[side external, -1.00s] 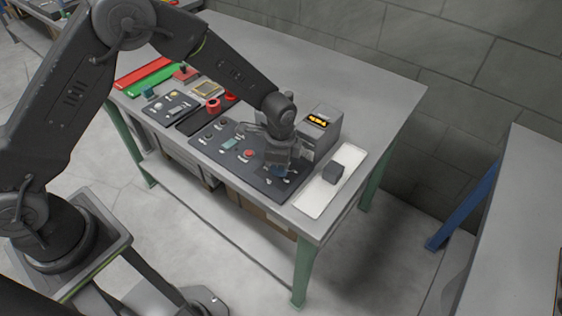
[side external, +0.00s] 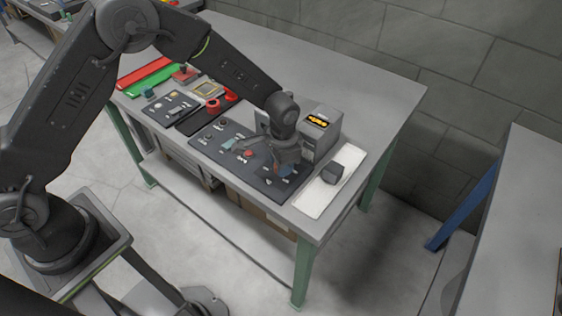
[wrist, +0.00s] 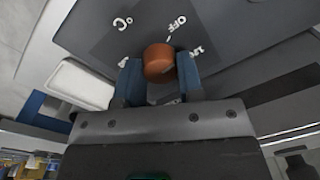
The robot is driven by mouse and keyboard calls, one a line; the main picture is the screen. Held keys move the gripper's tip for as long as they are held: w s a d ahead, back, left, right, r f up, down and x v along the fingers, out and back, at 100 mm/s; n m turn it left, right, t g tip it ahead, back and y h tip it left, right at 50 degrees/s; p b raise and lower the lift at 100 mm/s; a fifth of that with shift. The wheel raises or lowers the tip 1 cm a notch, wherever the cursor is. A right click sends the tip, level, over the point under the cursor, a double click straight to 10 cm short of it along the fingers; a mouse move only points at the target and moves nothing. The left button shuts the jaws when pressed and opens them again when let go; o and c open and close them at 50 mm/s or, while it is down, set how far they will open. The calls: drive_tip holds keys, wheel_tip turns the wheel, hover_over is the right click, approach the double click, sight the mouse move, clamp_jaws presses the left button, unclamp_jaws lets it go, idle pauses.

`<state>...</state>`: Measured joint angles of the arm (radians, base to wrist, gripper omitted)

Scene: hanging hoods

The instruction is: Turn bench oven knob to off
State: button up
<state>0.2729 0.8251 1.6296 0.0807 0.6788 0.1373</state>
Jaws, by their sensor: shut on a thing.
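The knob (wrist: 159,62) is orange-brown and round, on a dark panel (wrist: 225,75) in the wrist view. The panel carries white marks: OFF just above the knob, °C at upper left, and partly hidden numbers at both sides. My gripper (wrist: 160,75) is shut on the knob, with a blue pad touching each side. Which way the knob points is not clear. In the side view my gripper (side external: 283,168) is down at the right part of the dark panel (side external: 225,150), and it mostly hides the knob.
A grey box with a lit amber display (side external: 317,121) stands close behind my gripper. A white tray (side external: 320,193) with a dark grey block (side external: 333,172) lies to the right. Other panels (side external: 172,107) and red and green strips (side external: 150,80) lie left. The back of the table is clear.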

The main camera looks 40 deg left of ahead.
drive_tip(key=shift+n, duration=2.3)
drive_tip(key=o, duration=0.9)
drive_tip(key=r, duration=1.3)
drive_tip(key=shift+d+r, duration=0.3)
drive_tip(key=shift+r, duration=0.1)
drive_tip(key=shift+r, duration=0.1)
